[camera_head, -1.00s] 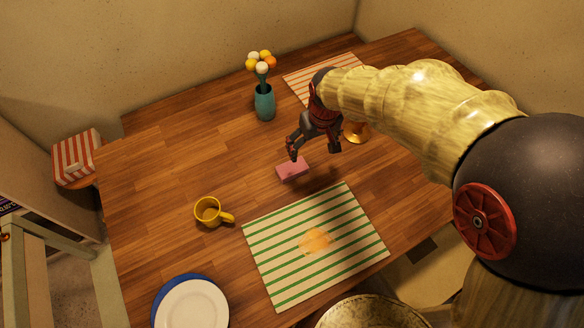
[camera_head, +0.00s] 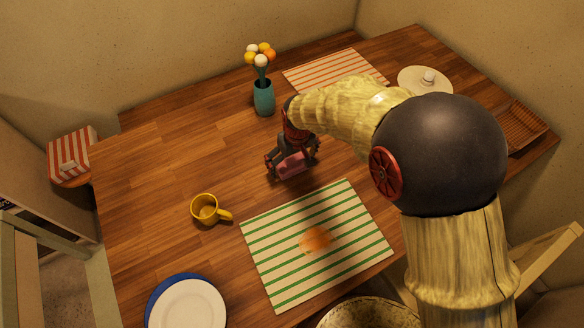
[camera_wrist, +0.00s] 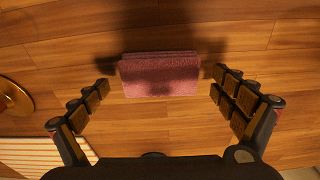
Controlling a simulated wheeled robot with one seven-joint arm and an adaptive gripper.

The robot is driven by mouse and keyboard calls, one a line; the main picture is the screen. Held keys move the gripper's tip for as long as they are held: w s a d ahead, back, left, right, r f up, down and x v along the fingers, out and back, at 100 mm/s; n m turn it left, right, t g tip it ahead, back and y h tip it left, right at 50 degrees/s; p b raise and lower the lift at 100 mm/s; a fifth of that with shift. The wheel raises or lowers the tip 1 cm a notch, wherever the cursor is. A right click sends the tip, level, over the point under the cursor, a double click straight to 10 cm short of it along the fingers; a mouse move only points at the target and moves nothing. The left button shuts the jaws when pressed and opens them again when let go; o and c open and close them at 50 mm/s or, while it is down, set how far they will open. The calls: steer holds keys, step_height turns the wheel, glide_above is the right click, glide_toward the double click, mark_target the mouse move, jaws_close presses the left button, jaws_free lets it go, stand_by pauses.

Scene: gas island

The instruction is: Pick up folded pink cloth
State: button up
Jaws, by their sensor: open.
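The folded pink cloth (camera_head: 291,167) lies on the wooden table, behind the green-striped placemat. In the wrist view the cloth (camera_wrist: 160,75) is a flat block at the upper middle, with its far side in shadow. My gripper (camera_head: 292,170) is over the cloth, with its fingers on either side of it in the head view. In the wrist view my gripper (camera_wrist: 160,92) is open, its fingers spread wider than the cloth, with gaps left and right. The fingers partly cover the cloth in the head view.
A green-striped placemat (camera_head: 285,270) with an orange stain (camera_head: 315,240) lies in front. A yellow mug (camera_head: 205,209) stands left, and a teal flower vase (camera_head: 264,98) behind. Plates (camera_head: 186,305) are at the front left.

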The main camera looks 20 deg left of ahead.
steer(key=c, duration=0.3)
steer(key=c, duration=0.9)
